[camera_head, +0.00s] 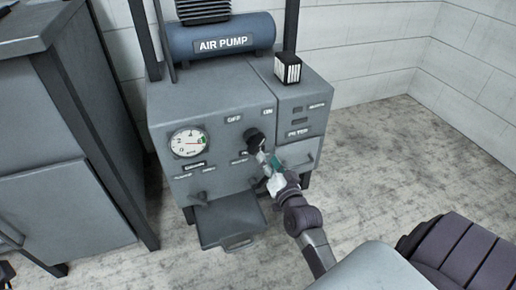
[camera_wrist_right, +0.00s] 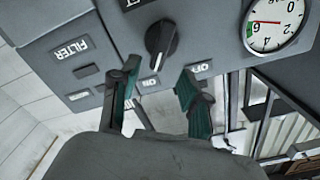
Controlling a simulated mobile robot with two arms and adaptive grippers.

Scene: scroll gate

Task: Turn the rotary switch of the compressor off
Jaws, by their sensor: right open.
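The compressor is a grey cabinet (camera_head: 210,105) with a blue tank marked AIR PUMP (camera_head: 222,40) on top. Its rotary switch (camera_head: 254,138) is a black knob on the front panel, below the OFF and ON labels. In the right wrist view, turned upside down, the knob (camera_wrist_right: 161,40) stands between and beyond the fingertips, its pointer end toward the ON label (camera_wrist_right: 149,82). The OFF label (camera_wrist_right: 203,68) is to its right, by one finger. My right gripper (camera_head: 265,158) is open with nothing between its green-padded fingers (camera_wrist_right: 160,84). My left gripper is not seen.
A round gauge (camera_head: 188,141) is left of the switch and a FILTER panel (camera_head: 298,131) is right. A tray (camera_head: 230,218) juts out low in front. A grey cabinet (camera_head: 60,215) stands at left. The floor at right (camera_head: 375,160) is clear.

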